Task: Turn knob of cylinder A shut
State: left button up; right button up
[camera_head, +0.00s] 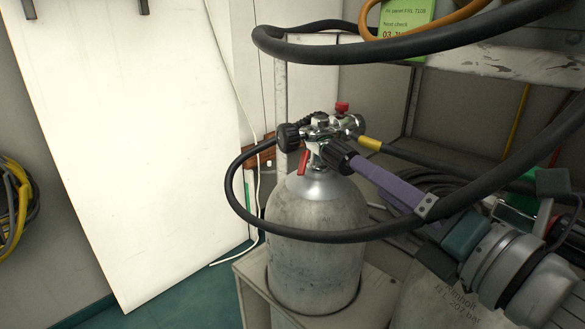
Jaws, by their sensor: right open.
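A grey air cylinder (317,240) stands upright on a low pale stand, with a metal valve (322,130) on top. One black ribbed knob (289,137) sticks out at the valve's left. Another black ribbed knob (338,155) points toward the lower right. No letter A is readable on the cylinder. My right gripper (357,163) comes in from the lower right, open, with its purple finger reaching up to the lower right knob. I cannot tell whether the fingers are around that knob or only beside it. My left gripper is out of view.
A thick black hose (300,237) loops in front of the cylinder and across my right gripper. Another cylinder (432,297) with printed text shows at lower right. A white panel (135,130) leans at left. Above hangs a green tag (407,20).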

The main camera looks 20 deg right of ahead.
aim_at(344, 158)
jog(key=shift+s+d, duration=0.1)
jog(key=shift+s, duration=0.95)
jog(key=w+n+b, duration=0.1)
jog(key=w+n, duration=0.1)
jog(key=w, duration=0.1)
jog(key=w+n+b, duration=0.1)
jog(key=w+n, duration=0.1)
jog(key=w, duration=0.1)
jog(key=w+a+n+h+b, duration=0.1)
jog(key=w+n, duration=0.1)
jog(key=w, duration=0.2)
jog(key=shift+r, duration=0.3)
